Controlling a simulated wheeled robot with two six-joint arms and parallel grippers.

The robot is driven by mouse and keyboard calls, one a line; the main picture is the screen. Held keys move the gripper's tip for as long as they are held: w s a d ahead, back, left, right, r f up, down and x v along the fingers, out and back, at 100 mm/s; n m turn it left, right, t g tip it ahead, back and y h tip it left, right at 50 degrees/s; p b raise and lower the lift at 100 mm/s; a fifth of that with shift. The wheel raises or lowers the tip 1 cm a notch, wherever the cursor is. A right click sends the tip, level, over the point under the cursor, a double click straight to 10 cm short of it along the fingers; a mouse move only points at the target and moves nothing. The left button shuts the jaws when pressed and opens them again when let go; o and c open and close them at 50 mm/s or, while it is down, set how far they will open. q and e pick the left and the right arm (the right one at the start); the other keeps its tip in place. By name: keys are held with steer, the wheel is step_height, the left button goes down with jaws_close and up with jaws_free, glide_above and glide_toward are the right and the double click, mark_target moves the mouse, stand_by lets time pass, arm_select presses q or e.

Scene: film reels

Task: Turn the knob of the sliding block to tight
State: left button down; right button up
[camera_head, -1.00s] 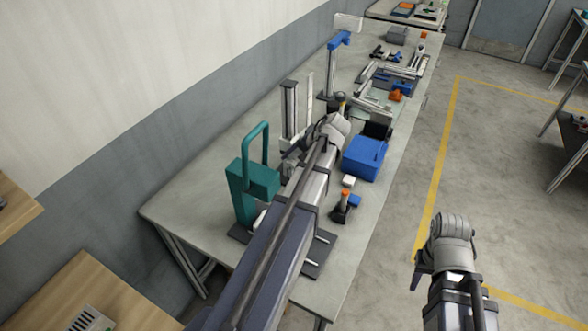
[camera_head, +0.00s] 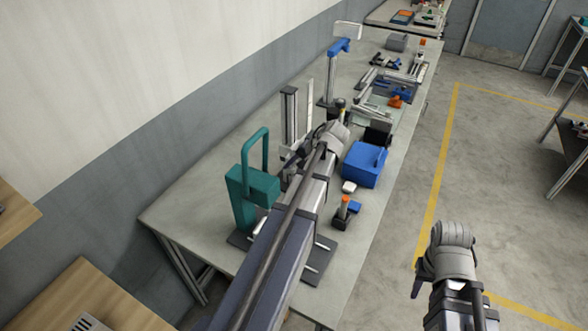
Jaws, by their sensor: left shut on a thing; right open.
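A vertical metal post (camera_head: 290,118) stands on the long workbench, with a pale block (camera_head: 289,158) low on it that looks like the sliding block. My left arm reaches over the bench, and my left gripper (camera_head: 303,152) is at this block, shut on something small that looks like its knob. The wrist and fingers largely hide the knob, so its turn cannot be read. My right gripper (camera_head: 417,286) is over the floor at the lower right, away from the bench. It is open, with only a dark part of it visible beside the wrist.
A teal press (camera_head: 252,185) stands left of my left arm. A blue box (camera_head: 365,164) and an orange-tipped tool (camera_head: 344,206) are to its right. A blue-topped stand (camera_head: 333,75) is behind. The workbench (camera_head: 190,205) is bare at front left.

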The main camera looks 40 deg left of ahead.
arm_select(q)
steer(key=shift+d+f+y+b, duration=0.1)
steer(key=shift+f+y+b, duration=0.25)
steer(key=shift+b, duration=0.4)
steer(key=y+b, duration=0.1)
steer(key=b, duration=0.1)
steer(key=y+b, duration=0.2)
steer(key=b, duration=0.1)
steer(key=y+b, duration=0.1)
steer(key=b, duration=0.1)
steer(key=shift+d+f+y+b, duration=0.25)
steer(key=shift+f+y+b, duration=0.05)
steer(key=shift+f+y, duration=0.1)
steer(key=shift+r+g+y+b, duration=0.25)
steer(key=shift+y+b, duration=0.5)
steer(key=shift+b, duration=0.45)
steer(key=shift+c, duration=2.2)
jaws_free()
steer(key=p+v, duration=0.3)
steer(key=v, duration=0.4)
steer(key=shift+d+r, duration=0.15)
steer(key=shift+d, duration=0.25)
steer(key=shift+w, duration=0.1)
